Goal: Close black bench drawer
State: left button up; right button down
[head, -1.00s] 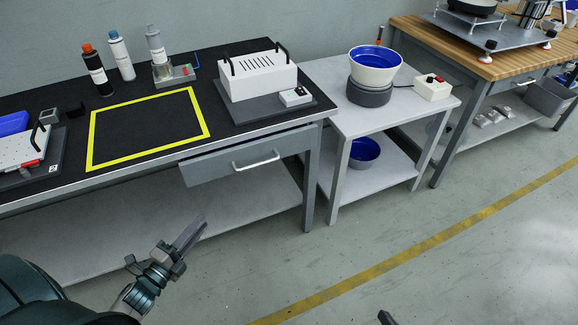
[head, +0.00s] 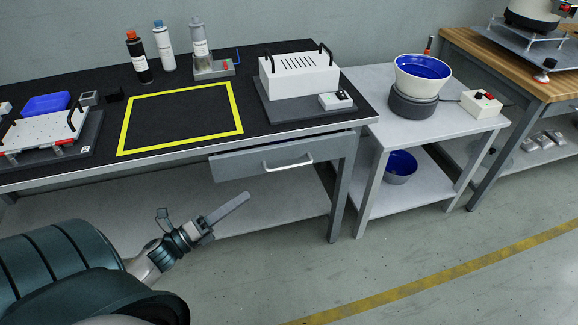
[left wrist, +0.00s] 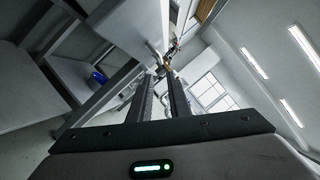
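The black bench (head: 190,150) has a grey drawer (head: 235,167) under its right half, with a pale bar handle (head: 288,163). The drawer front stands out a little from the bench edge, with a dark strip above it. My left gripper (head: 240,203) is below and in front of the drawer, apart from it, pointing up and right. In the left wrist view its two fingers (left wrist: 161,85) have a narrow gap with nothing between them. My right gripper is out of view.
A white box with handles (head: 298,76) and several bottles (head: 137,58) stand on the bench. A grey side table (head: 440,122) with a blue-lined bowl (head: 423,68) stands to the right. The floor in front (head: 300,260) is clear.

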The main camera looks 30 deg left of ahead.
aim_at(288, 166)
pick_arm(q)
jog(key=x, duration=1.6)
jog(key=shift+w+p, duration=0.2)
jog(key=shift+p, duration=0.15)
jog(key=shift+a, duration=0.1)
grip_shut()
